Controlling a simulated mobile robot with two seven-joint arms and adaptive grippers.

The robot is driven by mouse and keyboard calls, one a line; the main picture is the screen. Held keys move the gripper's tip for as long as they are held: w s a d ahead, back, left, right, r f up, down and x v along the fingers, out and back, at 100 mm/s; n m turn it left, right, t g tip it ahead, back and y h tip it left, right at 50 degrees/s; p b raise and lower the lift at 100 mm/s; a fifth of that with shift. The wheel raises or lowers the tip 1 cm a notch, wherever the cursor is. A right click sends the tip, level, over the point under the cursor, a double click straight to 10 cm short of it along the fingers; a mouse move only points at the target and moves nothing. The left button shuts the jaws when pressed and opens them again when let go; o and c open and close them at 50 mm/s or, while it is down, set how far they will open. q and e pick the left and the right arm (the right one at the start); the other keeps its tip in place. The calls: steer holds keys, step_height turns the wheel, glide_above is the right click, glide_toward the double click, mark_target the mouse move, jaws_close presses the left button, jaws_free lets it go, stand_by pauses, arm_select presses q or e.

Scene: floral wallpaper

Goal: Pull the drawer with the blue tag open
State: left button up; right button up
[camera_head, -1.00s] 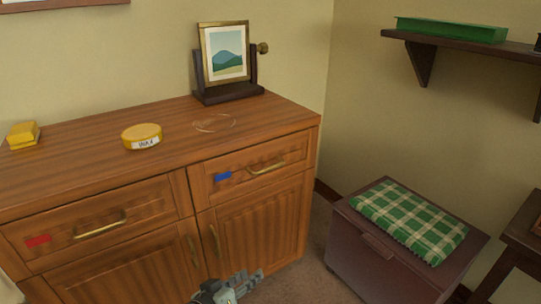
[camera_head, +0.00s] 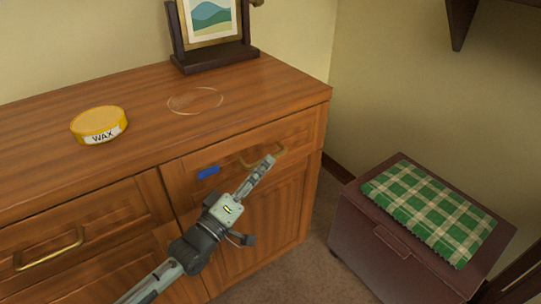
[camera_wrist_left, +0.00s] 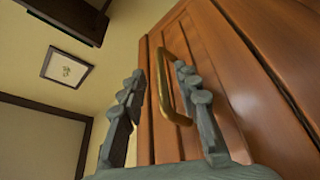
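The drawer (camera_head: 300,132) with the blue tag (camera_head: 208,172) is in the upper right of the wooden cabinet's front and looks shut. Its brass handle (camera_head: 250,162) is partly covered by my left gripper (camera_head: 266,165), whose fingertips reach up to it from below. In the left wrist view, the two grey fingers of the left gripper (camera_wrist_left: 160,76) stand apart, with the brass handle (camera_wrist_left: 167,98) showing between them. The gripper is open and not closed on the handle. I cannot tell whether a finger touches it. My right gripper is not in view.
On the cabinet top (camera_head: 150,85) are a yellow wax tin (camera_head: 98,122), a faint ring mark (camera_head: 195,100) and a dark stand with a picture (camera_head: 212,20). A dark chest (camera_head: 375,245) with a green checked cushion (camera_head: 428,208) stands to the right. Carpet lies between chest and cabinet.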

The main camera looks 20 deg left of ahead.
arm_select(q)
steer(key=shift+x, duration=1.9)
jaws_close()
